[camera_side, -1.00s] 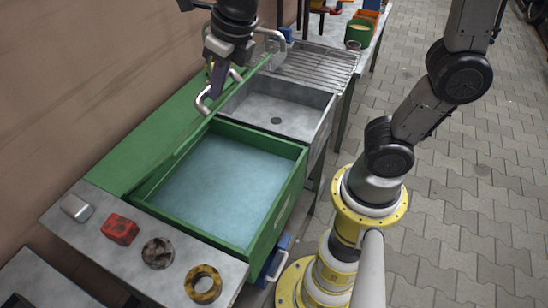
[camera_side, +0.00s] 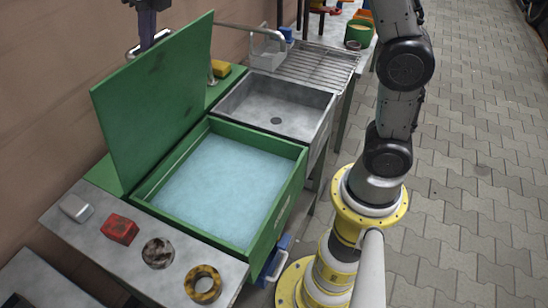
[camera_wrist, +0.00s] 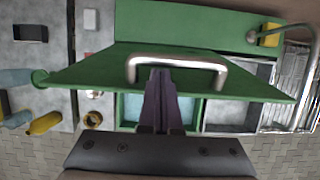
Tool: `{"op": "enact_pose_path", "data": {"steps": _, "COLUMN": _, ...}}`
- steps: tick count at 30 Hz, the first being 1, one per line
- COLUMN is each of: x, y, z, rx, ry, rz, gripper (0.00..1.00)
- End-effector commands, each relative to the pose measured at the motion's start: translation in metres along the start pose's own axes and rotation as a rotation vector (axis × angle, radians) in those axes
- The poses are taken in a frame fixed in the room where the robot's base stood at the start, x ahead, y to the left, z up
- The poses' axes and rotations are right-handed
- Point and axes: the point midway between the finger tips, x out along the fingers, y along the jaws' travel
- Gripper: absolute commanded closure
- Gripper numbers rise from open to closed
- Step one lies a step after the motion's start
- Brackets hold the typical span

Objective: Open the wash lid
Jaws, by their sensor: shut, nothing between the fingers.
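The green wash lid (camera_side: 155,105) stands raised, nearly upright, along the wall side of the green wash tank (camera_side: 205,238). Pale blue water (camera_side: 220,180) shows in the open tank. The lid's bent metal handle (camera_wrist: 178,62) is in the wrist view; in the side view only part of it shows behind the lid's top edge. My gripper (camera_wrist: 160,74) is shut and empty, its dark fingertips at the handle's bar. Whether they touch it I cannot tell. In the side view the gripper (camera_side: 147,30) is behind the lid's top edge, its tips hidden.
A steel sink (camera_side: 270,105) with a tap and a ribbed drainer (camera_side: 315,65) adjoin the tank. A yellow block (camera_side: 220,68) lies behind the sink. A red block (camera_side: 120,229), a grey block (camera_side: 76,208) and two rings sit on the front bench. The wall is close behind the lid.

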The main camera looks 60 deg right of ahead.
Motion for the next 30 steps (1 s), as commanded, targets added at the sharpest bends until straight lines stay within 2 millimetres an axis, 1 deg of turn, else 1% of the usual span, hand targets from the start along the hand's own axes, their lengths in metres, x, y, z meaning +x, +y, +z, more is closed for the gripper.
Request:
{"op": "enact_pose_path", "data": {"steps": 20, "x": -0.001, "y": 0.0, "z": 0.003, "rx": 0.0, "ry": -0.002, "rz": 0.0, "gripper": 1.0}}
{"op": "enact_pose_path", "data": {"steps": 23, "x": -0.005, "y": 0.0, "z": 0.01, "rx": 0.001, "ry": -0.003, "rz": 0.0, "gripper": 1.0}}
{"op": "enact_pose_path", "data": {"steps": 30, "x": -0.023, "y": 0.001, "z": 0.039, "rx": 0.001, "ry": -0.003, "rz": 0.001, "gripper": 1.0}}
